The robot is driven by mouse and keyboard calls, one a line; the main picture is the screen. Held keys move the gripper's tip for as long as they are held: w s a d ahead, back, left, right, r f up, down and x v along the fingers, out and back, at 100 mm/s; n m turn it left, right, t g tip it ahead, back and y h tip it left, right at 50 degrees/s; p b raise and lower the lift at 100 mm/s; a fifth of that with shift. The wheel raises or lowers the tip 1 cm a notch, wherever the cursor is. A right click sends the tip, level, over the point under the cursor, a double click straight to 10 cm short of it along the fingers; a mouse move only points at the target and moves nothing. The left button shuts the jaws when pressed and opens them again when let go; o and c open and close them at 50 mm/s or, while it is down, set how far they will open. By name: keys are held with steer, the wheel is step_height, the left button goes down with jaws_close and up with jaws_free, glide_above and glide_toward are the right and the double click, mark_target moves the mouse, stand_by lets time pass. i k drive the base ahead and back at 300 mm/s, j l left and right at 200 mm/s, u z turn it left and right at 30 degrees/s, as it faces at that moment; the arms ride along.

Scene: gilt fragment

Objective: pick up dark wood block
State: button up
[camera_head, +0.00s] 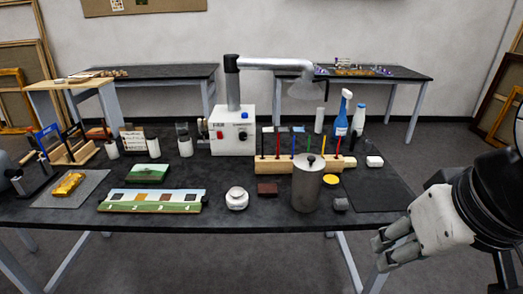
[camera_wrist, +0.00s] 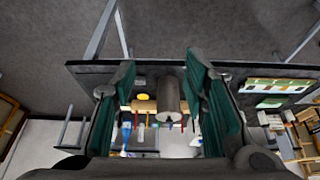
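The dark wood block (camera_head: 267,189) is a small reddish-brown block lying on the black table, between a white round jar and a grey metal canister (camera_head: 307,185). My gripper (camera_head: 382,252) is off the table's front right edge in the head view, well away from the block and empty. In the wrist view, the two green-padded fingers of my gripper (camera_wrist: 160,62) stand apart with a clear gap. The canister (camera_wrist: 168,98) shows between them, at a distance. I cannot make out the block in the wrist view; a finger may hide it.
The white jar (camera_head: 237,198) stands left of the block. A wooden rack (camera_head: 275,164) with coloured sticks is behind it. A yellow disc (camera_head: 331,181) and a small grey cup (camera_head: 341,204) are right of the canister. A dark mat (camera_head: 380,190) at the right is mostly bare.

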mark_target(264, 190)
steer(key=i+l, duration=0.2)
steer(key=i, duration=0.25)
steer(key=i+l, duration=0.15)
steer(key=i, duration=0.35)
steer(key=u, duration=0.05)
